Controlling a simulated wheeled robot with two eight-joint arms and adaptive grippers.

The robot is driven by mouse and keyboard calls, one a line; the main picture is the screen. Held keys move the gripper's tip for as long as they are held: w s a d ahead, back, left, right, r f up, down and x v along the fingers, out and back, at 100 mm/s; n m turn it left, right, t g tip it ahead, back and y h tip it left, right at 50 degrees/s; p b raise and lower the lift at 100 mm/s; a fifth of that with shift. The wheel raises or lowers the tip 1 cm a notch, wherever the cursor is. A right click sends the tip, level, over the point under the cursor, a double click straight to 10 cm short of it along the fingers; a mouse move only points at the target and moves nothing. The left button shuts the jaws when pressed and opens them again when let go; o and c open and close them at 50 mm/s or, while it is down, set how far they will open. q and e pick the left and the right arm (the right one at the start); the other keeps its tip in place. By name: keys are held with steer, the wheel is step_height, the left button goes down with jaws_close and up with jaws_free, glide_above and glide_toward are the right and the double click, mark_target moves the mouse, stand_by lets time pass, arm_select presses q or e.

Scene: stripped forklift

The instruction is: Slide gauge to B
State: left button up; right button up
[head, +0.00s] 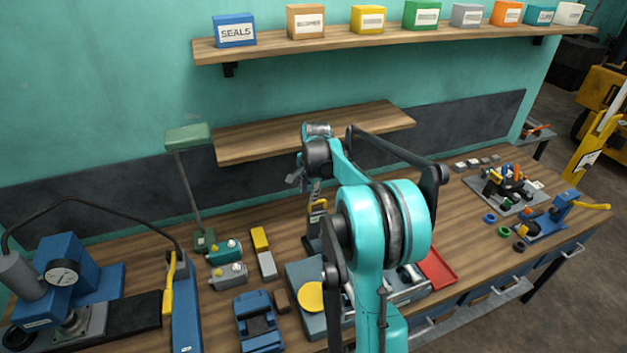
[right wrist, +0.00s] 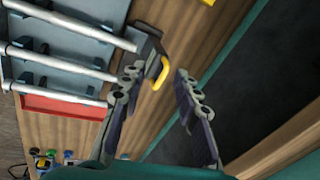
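I cannot tell which part is the task's gauge, and no mark B is readable. My right gripper (right wrist: 158,77) is open and empty, its fingertips on either side of the yellow handle in the picture; contact cannot be judged. In the head view my right arm hides much of the area. My left gripper is not in view.
A red tray (head: 437,268) lies right of my arm. A blue vise (head: 258,322), a green lamp (head: 188,138) and small valve blocks (head: 228,276) crowd the left bench. A low wooden shelf (head: 250,145) hangs behind my arm. Bare bench shows between the red tray and the small parts at right.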

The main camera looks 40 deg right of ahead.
mark_target(318, 201)
steer(key=w+d+f+m+p, duration=0.1)
steer(key=w+d+m+p, duration=0.15)
steer(key=d, duration=0.35)
steer(key=shift+m+g, duration=0.25)
steer(key=shift+g, duration=0.05)
steer(key=x, duration=0.8)
steer(key=shift+s+f, duration=0.1)
steer(key=shift+s, duration=0.05)
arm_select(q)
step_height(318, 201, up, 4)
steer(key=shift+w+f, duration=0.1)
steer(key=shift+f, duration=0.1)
arm_select(e)
steer(key=shift+d, duration=0.1)
jaws_close()
